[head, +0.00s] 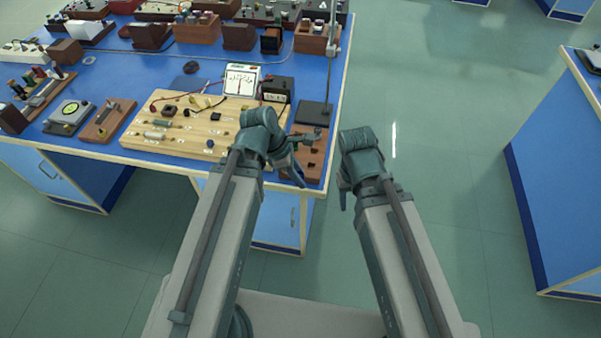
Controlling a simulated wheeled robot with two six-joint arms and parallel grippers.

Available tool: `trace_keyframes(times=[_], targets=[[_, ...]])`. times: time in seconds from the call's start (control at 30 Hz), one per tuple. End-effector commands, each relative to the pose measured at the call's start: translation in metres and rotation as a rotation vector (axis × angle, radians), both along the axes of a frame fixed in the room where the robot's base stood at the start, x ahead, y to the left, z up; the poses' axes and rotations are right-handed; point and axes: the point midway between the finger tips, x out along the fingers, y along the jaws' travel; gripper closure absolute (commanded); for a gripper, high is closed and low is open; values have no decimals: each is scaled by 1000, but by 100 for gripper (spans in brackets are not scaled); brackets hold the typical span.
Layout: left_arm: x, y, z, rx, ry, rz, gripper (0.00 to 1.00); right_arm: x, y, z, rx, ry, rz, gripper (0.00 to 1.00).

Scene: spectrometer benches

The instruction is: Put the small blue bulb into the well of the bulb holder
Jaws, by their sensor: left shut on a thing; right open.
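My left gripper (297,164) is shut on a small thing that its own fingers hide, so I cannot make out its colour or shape. It is over the right front corner of the blue bench, above a brown wooden block (314,163) with small dark spots on its top. The block may be the bulb holder, but its well is too small to tell and my gripper partly covers it. My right gripper (344,196) is open and empty, off the bench's right edge above the floor. A small blue piece (210,143) sits on the light wooden board; I cannot tell what it is.
The light wooden board (180,117) with wires and components lies left of my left gripper. A white meter (241,80), a dark meter (277,89) and a stand with a dark base (313,113) are behind. Right of the bench is open floor (440,130).

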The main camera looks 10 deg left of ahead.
Motion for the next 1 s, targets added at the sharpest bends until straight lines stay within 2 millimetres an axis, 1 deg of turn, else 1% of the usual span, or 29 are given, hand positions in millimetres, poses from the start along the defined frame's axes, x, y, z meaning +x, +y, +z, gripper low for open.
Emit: trace_keyframes(times=[0.57,1.0], targets=[[0,0,28,0,0,0,100,0,0,28,0,0,0,50],[0,0,29,0,0,0,100,0,0,29,0,0,0,50]])
